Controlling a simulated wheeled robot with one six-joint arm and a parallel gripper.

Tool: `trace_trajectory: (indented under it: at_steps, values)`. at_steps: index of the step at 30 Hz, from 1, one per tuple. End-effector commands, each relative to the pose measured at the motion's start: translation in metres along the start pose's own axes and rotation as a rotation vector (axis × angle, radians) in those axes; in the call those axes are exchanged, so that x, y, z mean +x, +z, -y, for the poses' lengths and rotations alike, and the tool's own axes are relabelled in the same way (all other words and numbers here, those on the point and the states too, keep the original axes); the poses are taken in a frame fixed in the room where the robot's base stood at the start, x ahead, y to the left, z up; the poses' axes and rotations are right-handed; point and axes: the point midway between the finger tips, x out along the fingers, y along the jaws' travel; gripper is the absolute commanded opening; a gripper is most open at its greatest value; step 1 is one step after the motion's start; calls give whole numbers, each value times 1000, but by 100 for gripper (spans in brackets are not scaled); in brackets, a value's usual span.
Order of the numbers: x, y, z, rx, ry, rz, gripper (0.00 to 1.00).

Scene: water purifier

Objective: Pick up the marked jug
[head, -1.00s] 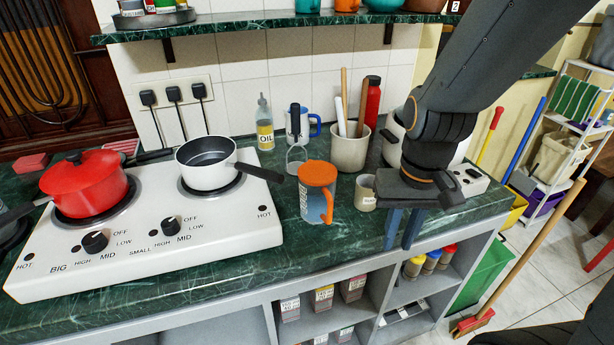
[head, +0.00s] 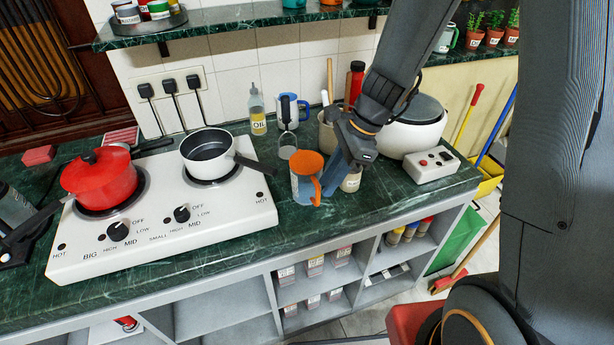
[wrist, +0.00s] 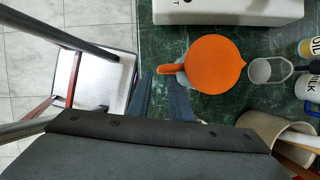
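The jug with the orange lid and orange handle (head: 306,178) stands upright on the green marble counter, right of the stove. In the wrist view, its round orange lid (wrist: 214,64) is seen from above, with the handle pointing left. My gripper (head: 332,185) is just right of the jug in the head view, its blue fingers pointing down. In the wrist view, the gripper (wrist: 163,84) is open, with a gap between its fingers near the handle's end. I cannot tell whether they touch the handle. The fingers hide part of the labelled jar behind.
The stove (head: 165,225) holds a red pot (head: 98,182) and white saucepan (head: 208,150). A blue-and-white mug (head: 290,110), oil bottle (head: 257,112) and utensil crock (head: 327,128) stand behind the jug. A white cooker (head: 412,125) is to the right. The counter's front edge is close.

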Motion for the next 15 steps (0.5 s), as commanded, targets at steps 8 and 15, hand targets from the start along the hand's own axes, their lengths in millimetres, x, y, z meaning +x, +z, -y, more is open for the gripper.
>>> trace_trajectory:
  at_steps: [8,15]
  values:
    - [21,0,0,-1,0,0,19]
    - [51,0,-1,-2,4,-1,19]
